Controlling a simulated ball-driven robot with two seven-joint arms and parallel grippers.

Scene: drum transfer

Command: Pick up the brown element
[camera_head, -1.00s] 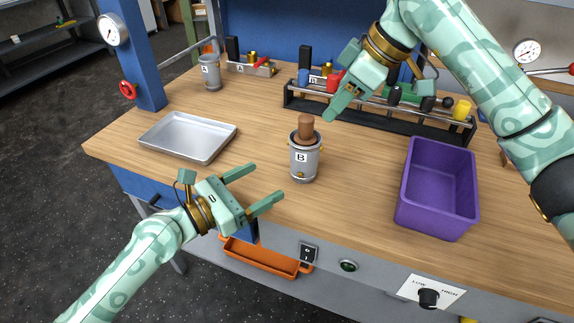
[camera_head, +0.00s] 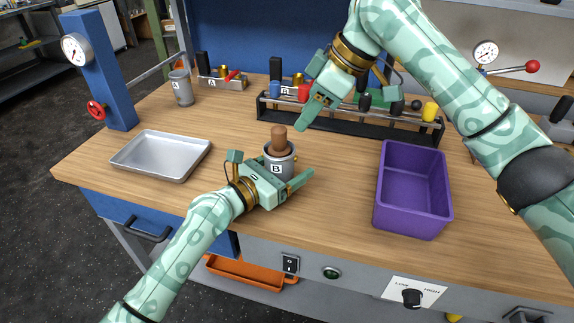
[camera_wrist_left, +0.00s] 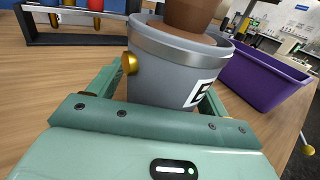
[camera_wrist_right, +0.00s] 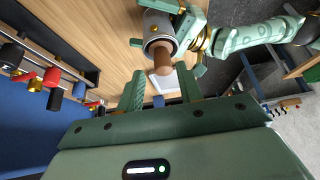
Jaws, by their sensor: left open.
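The brown element (camera_head: 279,139) stands upright in the open top of the grey drum marked B (camera_head: 287,167). In the left wrist view its lower part (camera_wrist_left: 194,14) shows above the rim. My left gripper (camera_head: 276,174) is open, with its fingers on either side of drum B (camera_wrist_left: 165,76); I cannot tell whether they touch it. My right gripper (camera_head: 304,124) is above and to the right of the brown element, apart from it. In the right wrist view its fingers are spread and empty, with the brown element (camera_wrist_right: 162,64) ahead between them.
A purple bin (camera_head: 412,228) stands to the right and a silver tray (camera_head: 160,173) lies to the left. A black rack (camera_head: 345,126) with several coloured parts runs behind the drum. Another grey drum (camera_head: 182,91) stands at the back left. Bare wood lies between drum and bin.

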